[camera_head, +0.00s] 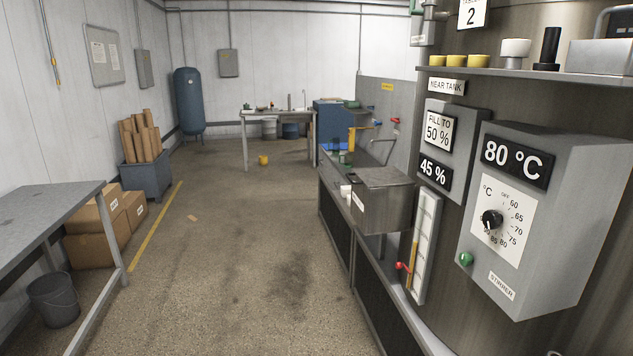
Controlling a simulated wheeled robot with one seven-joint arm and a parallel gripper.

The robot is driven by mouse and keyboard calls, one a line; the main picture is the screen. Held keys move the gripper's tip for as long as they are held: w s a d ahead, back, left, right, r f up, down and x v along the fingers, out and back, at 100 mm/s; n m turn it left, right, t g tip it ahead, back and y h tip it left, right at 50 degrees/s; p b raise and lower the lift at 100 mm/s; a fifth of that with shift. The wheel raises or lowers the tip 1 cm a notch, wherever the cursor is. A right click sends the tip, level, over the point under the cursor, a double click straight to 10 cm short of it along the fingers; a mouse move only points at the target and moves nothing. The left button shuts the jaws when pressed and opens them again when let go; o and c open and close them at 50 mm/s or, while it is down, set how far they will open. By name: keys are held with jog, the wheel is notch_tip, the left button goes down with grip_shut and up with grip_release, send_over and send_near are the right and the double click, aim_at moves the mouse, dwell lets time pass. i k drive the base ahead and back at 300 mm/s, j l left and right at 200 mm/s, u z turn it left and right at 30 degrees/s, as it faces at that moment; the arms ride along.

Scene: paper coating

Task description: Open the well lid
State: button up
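A grey metal box (386,207) stands at the counter beside the tank, right of centre. Its flat, slightly sloping top (375,177) looks closed. A small white label (357,201) is on its left side. A thin bent handle (382,149) rises just behind it. No readable text names the well, so I cannot tell for sure whether this top is the well lid. The inside of the box is hidden. My gripper is not in view.
A tank with a control box (575,215), gauge (424,248) and red-handled valve (404,267) fills the right. A shelf (560,75) juts above. A grey table (50,205), cartons (95,248) and bucket (53,299) stand left. The middle floor (240,250) is mostly clear.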

aim_at(386, 176)
jog(key=i+j+u, duration=0.3)
jog(key=j, duration=0.25)
jog(key=i+j+u, duration=0.35)
jog(key=i+l+u, duration=0.4)
jog(key=i, duration=0.3)
jog(key=i+l+u, duration=0.4)
jog(key=i+l, duration=0.2)
jog(key=i+l+u, duration=0.15)
jog(key=l, duration=0.25)
jog(key=i+l+u, duration=0.15)
jog(key=l, duration=0.2)
jog(key=k, duration=0.05)
